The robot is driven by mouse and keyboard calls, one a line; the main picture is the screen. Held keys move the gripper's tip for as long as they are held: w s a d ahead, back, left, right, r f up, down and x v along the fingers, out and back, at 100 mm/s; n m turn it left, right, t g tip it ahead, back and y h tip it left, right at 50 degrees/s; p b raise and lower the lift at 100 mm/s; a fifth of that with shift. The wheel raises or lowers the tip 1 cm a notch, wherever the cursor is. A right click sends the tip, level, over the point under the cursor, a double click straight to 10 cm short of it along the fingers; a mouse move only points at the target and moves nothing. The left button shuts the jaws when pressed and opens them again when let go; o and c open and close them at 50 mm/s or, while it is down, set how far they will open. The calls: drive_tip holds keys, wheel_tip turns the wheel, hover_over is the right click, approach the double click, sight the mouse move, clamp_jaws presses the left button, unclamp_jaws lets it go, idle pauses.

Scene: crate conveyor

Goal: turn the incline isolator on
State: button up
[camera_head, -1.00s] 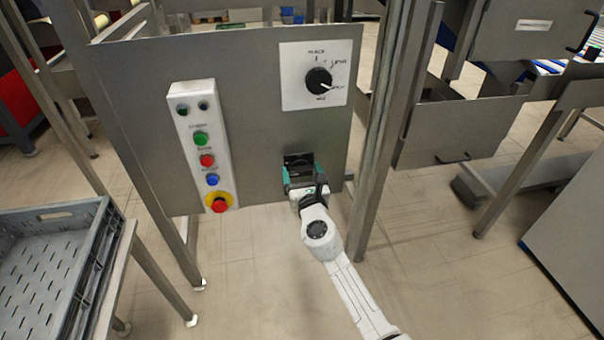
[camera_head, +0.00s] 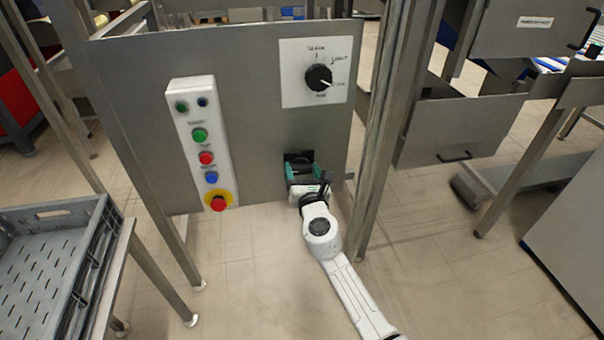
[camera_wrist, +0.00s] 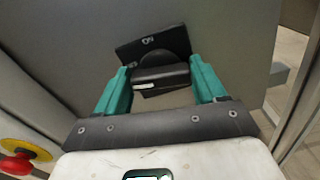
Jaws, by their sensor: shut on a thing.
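The incline isolator is a black plate (camera_wrist: 140,50) with a black rotary handle (camera_wrist: 160,75), low on the grey panel. In the head view the isolator (camera_head: 298,157) is mostly covered by my gripper (camera_head: 302,173). In the wrist view the teal fingers of my gripper (camera_wrist: 161,77) stand on either side of the handle and are shut on it. The plate looks tilted in the wrist view. Its marking is too small to read surely, and the handle's exact angle is hard to tell.
A white plate with a black selector knob (camera_head: 318,77) is above the isolator. A button box (camera_head: 203,150) with a red emergency stop (camera_head: 218,203) is to the left. A steel post (camera_head: 378,130) stands close on the right. A grey crate (camera_head: 88,270) is at lower left.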

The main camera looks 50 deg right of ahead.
drive_tip(key=m+b, duration=0.2)
drive_tip(key=m, duration=0.2)
drive_tip(key=shift+f+m, duration=0.15)
drive_tip(key=shift+m, duration=0.15)
drive_tip(key=m+b, duration=0.2)
drive_tip(key=m, duration=0.1)
drive_tip(key=shift+s+d+m, duration=0.1)
drive_tip(key=shift+m, duration=0.3)
drive_tip(key=m+b, duration=0.2)
drive_tip(key=m, duration=0.2)
drive_tip(key=shift+f, duration=0.15)
drive_tip(key=shift+d+m+b, duration=0.1)
drive_tip(key=shift+m+b, duration=0.7)
drive_tip(key=shift+m, duration=0.8)
drive_tip(key=o, duration=1)
drive_tip(key=shift+o, duration=0.2)
